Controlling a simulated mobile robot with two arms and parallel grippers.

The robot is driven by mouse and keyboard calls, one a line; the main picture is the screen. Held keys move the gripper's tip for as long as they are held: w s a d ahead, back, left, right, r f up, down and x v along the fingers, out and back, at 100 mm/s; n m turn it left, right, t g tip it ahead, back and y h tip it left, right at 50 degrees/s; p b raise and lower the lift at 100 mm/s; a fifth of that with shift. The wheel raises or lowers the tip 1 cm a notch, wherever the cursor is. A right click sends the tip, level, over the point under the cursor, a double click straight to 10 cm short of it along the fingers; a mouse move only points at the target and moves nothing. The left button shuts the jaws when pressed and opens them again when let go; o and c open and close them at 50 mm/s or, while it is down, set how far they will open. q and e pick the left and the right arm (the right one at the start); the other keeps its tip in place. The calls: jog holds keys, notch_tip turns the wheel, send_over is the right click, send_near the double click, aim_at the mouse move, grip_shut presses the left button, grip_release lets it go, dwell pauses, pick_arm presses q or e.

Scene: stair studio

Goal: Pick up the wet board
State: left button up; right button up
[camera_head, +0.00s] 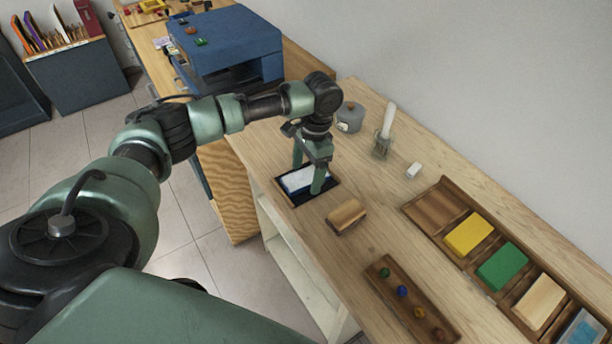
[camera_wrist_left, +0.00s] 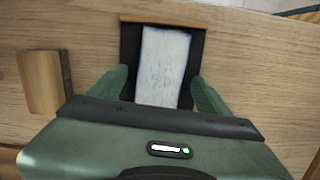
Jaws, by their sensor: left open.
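A pale white-blue board (camera_head: 294,181) lies in a dark tray (camera_head: 296,204) near the bench's front edge. The pale board also shows in the left wrist view (camera_wrist_left: 164,68), with the dark tray (camera_wrist_left: 128,48) around it. Its mottled surface may be the wet one. My left gripper (camera_head: 307,180) is open above the tray. In the left wrist view its fingers (camera_wrist_left: 158,79) stand on either side of the board, with gaps showing. The near end of the board is hidden behind the gripper body. My right gripper is not in view.
A wooden block (camera_head: 347,215) lies right beside the tray. A rack (camera_head: 422,219) holds yellow, green, tan and blue boards. A wooden holder (camera_head: 378,286) carries several small coloured balls. A grey pot (camera_head: 350,117) and a brush-like tool (camera_head: 384,138) stand behind.

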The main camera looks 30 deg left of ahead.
pick_arm(q)
jog(key=shift+r, duration=0.1)
jog(key=c, duration=1.5)
